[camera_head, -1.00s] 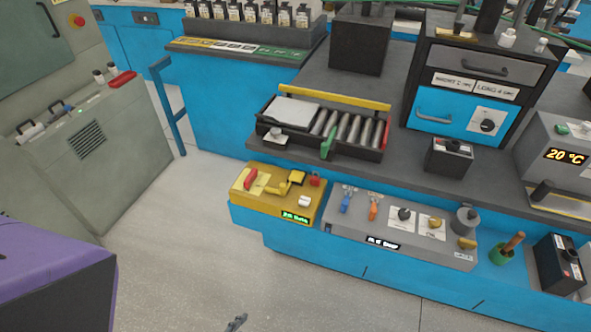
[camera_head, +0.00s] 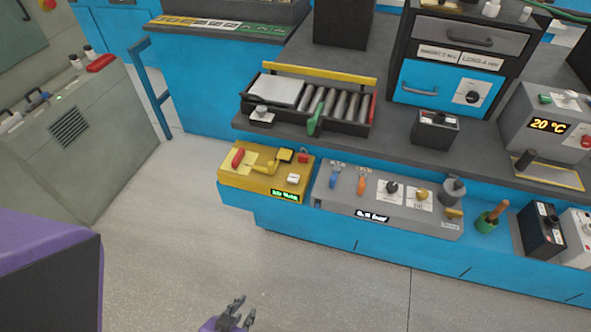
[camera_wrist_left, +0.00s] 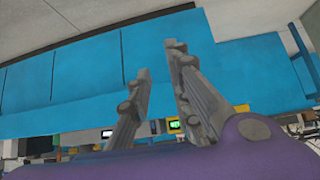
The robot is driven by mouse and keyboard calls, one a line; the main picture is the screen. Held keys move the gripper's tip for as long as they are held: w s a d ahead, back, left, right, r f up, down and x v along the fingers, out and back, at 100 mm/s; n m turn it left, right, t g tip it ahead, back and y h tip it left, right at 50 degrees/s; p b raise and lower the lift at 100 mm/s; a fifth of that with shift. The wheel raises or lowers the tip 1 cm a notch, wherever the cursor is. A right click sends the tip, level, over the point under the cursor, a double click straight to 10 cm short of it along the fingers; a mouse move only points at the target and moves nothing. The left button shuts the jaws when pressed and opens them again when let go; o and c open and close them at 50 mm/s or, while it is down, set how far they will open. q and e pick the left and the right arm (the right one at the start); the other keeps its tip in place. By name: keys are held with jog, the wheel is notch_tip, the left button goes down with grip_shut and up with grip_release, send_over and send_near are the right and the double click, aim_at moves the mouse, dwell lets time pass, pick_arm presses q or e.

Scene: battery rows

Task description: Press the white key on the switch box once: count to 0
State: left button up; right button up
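The yellow switch box (camera_head: 228,179) stands on the low blue ledge at the front of the bench. It carries a white key (camera_head: 293,179) at its right front, a red handle, a yellow lever, a red knob and a small green-lit display (camera_head: 285,196), whose text is too small to read surely. My left gripper (camera_head: 243,309) is low at the bottom edge of the head view, over the floor, well apart from the box. Its fingers are apart and empty, as the left wrist view (camera_wrist_left: 158,58) also shows. My right gripper is not in view.
A grey control panel (camera_head: 335,200) with levers and knobs sits directly right of the yellow box. A roller tray (camera_head: 345,127) lies on the bench behind. A green holder (camera_head: 485,224) and a black box (camera_head: 541,237) stand farther right. The floor in front is clear.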

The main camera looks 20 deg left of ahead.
pick_arm(q)
grip_shut()
dwell(1.0)
